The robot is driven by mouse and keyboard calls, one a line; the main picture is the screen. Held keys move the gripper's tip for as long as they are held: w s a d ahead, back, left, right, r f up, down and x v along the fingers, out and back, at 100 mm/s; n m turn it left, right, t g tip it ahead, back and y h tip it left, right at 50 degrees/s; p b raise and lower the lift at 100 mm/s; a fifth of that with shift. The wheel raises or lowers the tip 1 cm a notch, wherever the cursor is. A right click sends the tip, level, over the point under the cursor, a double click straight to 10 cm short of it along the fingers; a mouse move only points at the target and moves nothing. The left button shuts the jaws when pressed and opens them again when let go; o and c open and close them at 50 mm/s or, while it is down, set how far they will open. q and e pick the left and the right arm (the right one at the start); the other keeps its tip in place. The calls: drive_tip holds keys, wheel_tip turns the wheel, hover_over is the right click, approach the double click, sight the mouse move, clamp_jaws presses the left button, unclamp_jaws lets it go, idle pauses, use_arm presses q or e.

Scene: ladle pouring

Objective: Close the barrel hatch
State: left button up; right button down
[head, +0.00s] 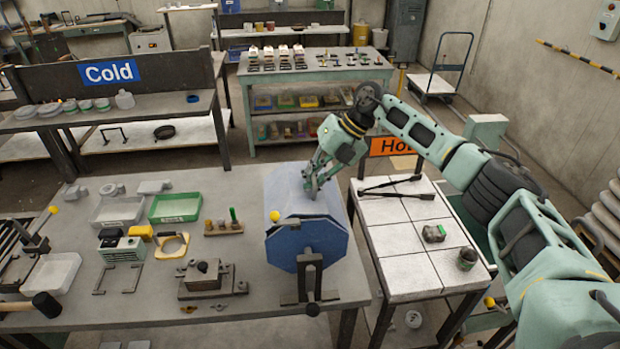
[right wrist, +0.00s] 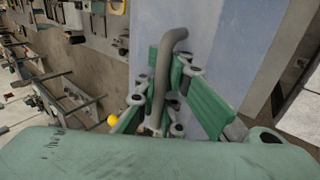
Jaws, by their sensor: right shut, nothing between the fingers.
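The blue, many-sided barrel (head: 322,237) lies on its side in a stand on the grey workbench. Its pale blue upper face (head: 285,190) faces up, and it also shows in the wrist view (right wrist: 235,45). I cannot tell whether the hatch is fully closed. A grey bent handle (right wrist: 164,62) stands out from this face. My right gripper (head: 311,187) is over the face, pointing down, its fingers shut close beside the handle without holding it. My left gripper is not in view.
A crank with a yellow knob (head: 274,215) sits at the barrel's front. The "Hot" table (head: 405,240) with tongs (head: 395,187) is to the right. Green (head: 176,207) and white trays, a wooden tool block (head: 223,228) and a metal mould (head: 207,279) occupy the bench to the left.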

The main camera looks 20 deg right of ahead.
drive_tip(key=shift+w+a+r, duration=0.15)
drive_tip(key=shift+w+r, duration=0.05)
drive_tip(key=shift+r, duration=0.2)
drive_tip(key=c, duration=2.1)
unclamp_jaws()
drive_tip(key=shift+a, duration=0.1)
drive_tip(key=shift+f, duration=0.2)
drive_tip(key=shift+s, duration=0.1)
drive_tip(key=v, duration=1.2)
